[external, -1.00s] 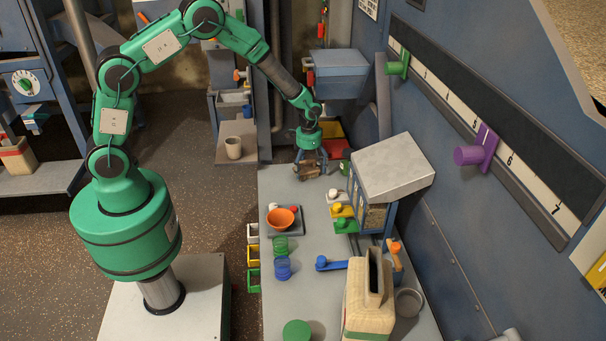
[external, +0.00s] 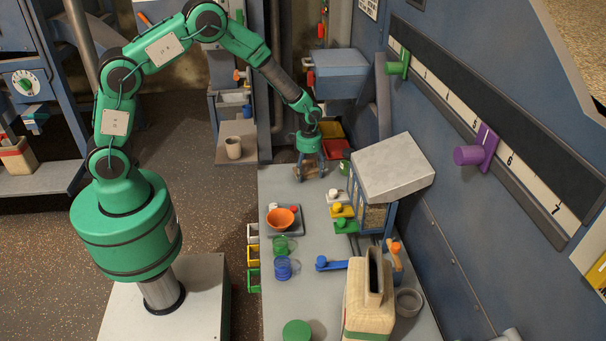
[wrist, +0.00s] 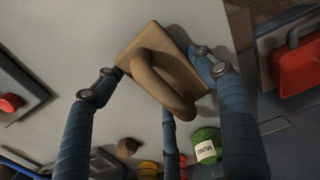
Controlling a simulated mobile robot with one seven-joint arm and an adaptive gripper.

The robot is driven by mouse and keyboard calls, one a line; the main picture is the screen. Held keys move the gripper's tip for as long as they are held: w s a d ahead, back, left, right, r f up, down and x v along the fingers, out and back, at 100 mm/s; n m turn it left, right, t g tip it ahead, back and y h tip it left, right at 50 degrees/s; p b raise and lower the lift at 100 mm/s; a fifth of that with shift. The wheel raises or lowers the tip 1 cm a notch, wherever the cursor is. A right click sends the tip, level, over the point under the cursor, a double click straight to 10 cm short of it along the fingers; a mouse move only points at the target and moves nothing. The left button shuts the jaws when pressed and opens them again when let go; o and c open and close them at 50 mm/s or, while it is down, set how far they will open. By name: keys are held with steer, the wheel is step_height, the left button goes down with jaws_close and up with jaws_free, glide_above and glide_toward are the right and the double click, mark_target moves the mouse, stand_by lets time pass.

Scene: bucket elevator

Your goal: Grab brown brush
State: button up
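The brown brush (wrist: 160,72), a flat block with a looped handle, lies on the grey table in the wrist view. It also shows small and partly hidden at the table's far end in the external view (external: 307,173). My gripper (wrist: 158,62) is over it with blue fingers on both sides. The left fingertip meets the block's left corner and the right fingertip meets its right edge; a third finger is below the handle. In the external view my gripper (external: 310,165) points down with its fingers drawn in around the brush.
A green can (wrist: 207,147) and a red bin (wrist: 297,65) are near the brush. An orange bowl (external: 281,218) on a tray, coloured knobs (external: 343,211) and a grey-topped box (external: 392,167) stand nearer on the table. The blue wall rises on the right.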

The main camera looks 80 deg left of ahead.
mark_target(309, 170)
steer(key=shift+c, duration=0.8)
steer(key=shift+r, duration=0.1)
steer(key=shift+r, duration=0.65)
step_height(309, 170, up, 2)
steer(key=shift+r+p, duration=0.1)
steer(key=shift+p, duration=0.5)
steer(key=s+d, duration=0.1)
steer(key=s, duration=0.4)
steer(key=s+d+r+p, duration=0.1)
steer(key=s+d, duration=0.1)
steer(key=s, duration=0.3)
steer(key=s+d+p, duration=0.1)
steer(key=s+d, duration=0.1)
steer(key=s, duration=0.3)
steer(key=shift+s+r, duration=0.1)
steer(key=shift+r, duration=0.05)
